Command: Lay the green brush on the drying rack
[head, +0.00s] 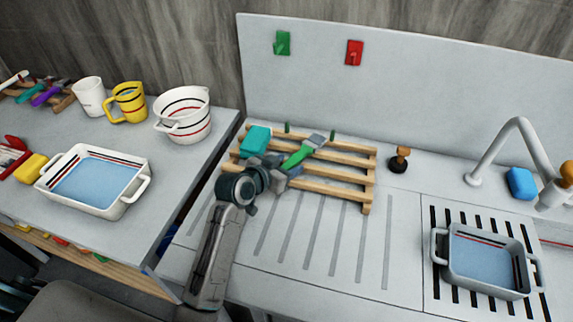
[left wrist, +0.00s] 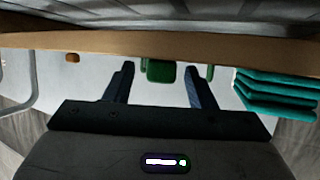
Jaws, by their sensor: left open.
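The green brush (head: 298,157) lies on the wooden slats of the drying rack (head: 345,177), its grey head (head: 316,140) toward the back. My left gripper (head: 282,172) is open at the near end of the handle. In the left wrist view the two fingers (left wrist: 160,88) stand apart. A green piece (left wrist: 160,71) shows between them, and I cannot tell whether it is the handle. A rack slat (left wrist: 160,44) crosses the top of that view. My right gripper is not in view.
A teal folded cloth (head: 256,139) lies on the rack's left; it also shows in the wrist view (left wrist: 275,95). A wooden-handled plug (head: 400,160) stands right of the rack. The grey basin (head: 487,288) is farther right. The ribbed drainboard (head: 340,255) in front is clear.

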